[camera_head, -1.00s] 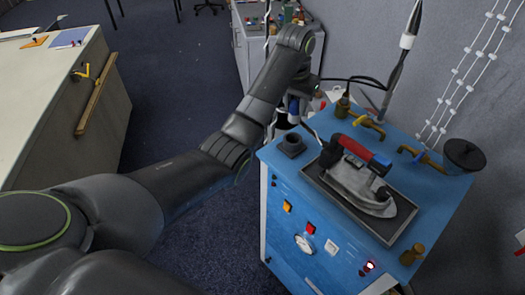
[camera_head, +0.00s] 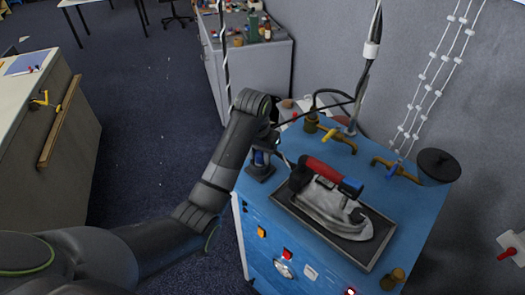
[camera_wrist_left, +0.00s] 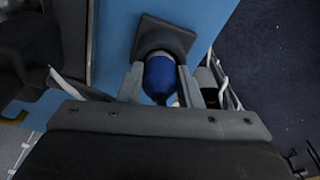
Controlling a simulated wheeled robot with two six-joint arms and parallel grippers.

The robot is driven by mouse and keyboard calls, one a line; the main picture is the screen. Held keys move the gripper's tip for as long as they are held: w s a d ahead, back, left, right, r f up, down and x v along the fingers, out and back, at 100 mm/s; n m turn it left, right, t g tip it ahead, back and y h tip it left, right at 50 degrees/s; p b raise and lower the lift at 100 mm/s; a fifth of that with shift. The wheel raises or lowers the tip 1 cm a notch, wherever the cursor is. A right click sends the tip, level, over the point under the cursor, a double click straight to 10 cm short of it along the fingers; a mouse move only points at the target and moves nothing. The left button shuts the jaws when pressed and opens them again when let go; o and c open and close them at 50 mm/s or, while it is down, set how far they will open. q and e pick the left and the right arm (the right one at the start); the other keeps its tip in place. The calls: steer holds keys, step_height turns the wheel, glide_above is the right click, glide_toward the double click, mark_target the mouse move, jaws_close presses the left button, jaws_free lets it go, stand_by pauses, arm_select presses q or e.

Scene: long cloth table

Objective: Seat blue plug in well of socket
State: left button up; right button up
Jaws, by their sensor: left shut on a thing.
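The blue plug (camera_wrist_left: 159,80) is between the two fingers of my left gripper (camera_wrist_left: 158,86) in the left wrist view, and the fingers are shut on it. The dark square socket (camera_wrist_left: 165,33) is just beyond the fingertips. The plug's far end meets the socket's raised collar; how deep it sits in the well is hidden. In the head view the socket (camera_head: 261,174) stands on the blue cabinet's left back corner, with the plug (camera_head: 259,158) upright directly over it. My right gripper is not in view.
An iron with a red and blue handle (camera_head: 324,172) lies in a dark tray (camera_head: 352,253) right of the socket, on the blue cabinet (camera_head: 425,205). Brass taps (camera_head: 394,168) and a black bowl (camera_head: 438,166) stand behind. A cable runs close past my left gripper.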

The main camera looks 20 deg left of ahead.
arm_select(q)
steer(key=shift+s, duration=0.25)
steer(key=o, duration=1)
steer(key=shift+w, duration=0.1)
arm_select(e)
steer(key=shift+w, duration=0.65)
